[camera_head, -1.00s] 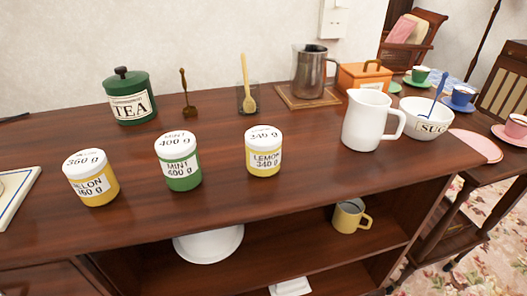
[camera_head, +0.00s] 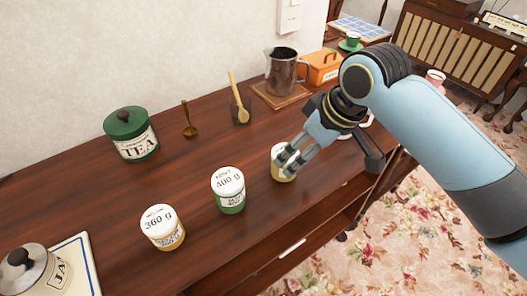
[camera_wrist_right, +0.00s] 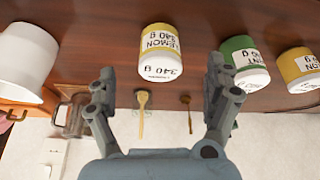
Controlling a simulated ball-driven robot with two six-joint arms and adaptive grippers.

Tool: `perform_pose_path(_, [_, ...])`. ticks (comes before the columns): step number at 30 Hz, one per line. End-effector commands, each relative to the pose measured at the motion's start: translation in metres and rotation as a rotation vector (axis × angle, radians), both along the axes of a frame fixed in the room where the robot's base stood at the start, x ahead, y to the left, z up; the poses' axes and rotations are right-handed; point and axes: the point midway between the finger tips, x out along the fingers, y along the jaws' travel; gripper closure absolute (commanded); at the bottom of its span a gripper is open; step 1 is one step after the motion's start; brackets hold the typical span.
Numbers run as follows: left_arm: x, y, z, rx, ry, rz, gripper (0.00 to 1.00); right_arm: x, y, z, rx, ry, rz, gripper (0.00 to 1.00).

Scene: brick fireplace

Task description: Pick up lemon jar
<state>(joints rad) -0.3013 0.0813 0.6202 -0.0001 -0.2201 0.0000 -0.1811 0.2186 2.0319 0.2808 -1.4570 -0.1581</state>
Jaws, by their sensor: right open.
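The lemon jar (camera_head: 281,174) is a small yellow jar with a white lid, upright on the wooden sideboard. In the head view my right gripper (camera_head: 292,161) is in front of it and hides part of it. In the right wrist view the picture is upside down, and the lemon jar (camera_wrist_right: 160,50) shows beyond and between the two open fingers (camera_wrist_right: 160,95), with "LEMON 340 g" on its label. I see no contact; the fingers are apart and empty. My left gripper is not in view.
The mint jar (camera_head: 228,189) and melon jar (camera_head: 162,227) stand left of the lemon jar. A white jug (camera_wrist_right: 25,60) stands on its other side.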

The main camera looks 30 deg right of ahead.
Motion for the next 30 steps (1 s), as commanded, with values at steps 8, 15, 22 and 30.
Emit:
perform_pose_path(8, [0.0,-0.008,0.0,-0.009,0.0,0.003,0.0,0.021,0.006,-0.03,0.009,-0.002,0.012,0.15])
perform_pose_path(15, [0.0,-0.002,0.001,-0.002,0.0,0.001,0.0,0.031,0.008,-0.048,0.006,-0.004,0.012,0.15])
perform_pose_path(22, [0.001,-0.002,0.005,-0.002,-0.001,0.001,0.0,0.054,0.013,-0.073,0.007,-0.002,0.012,0.15])
perform_pose_path(30, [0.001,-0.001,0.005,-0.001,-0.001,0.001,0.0,0.059,0.014,-0.088,0.005,-0.006,0.013,0.15])
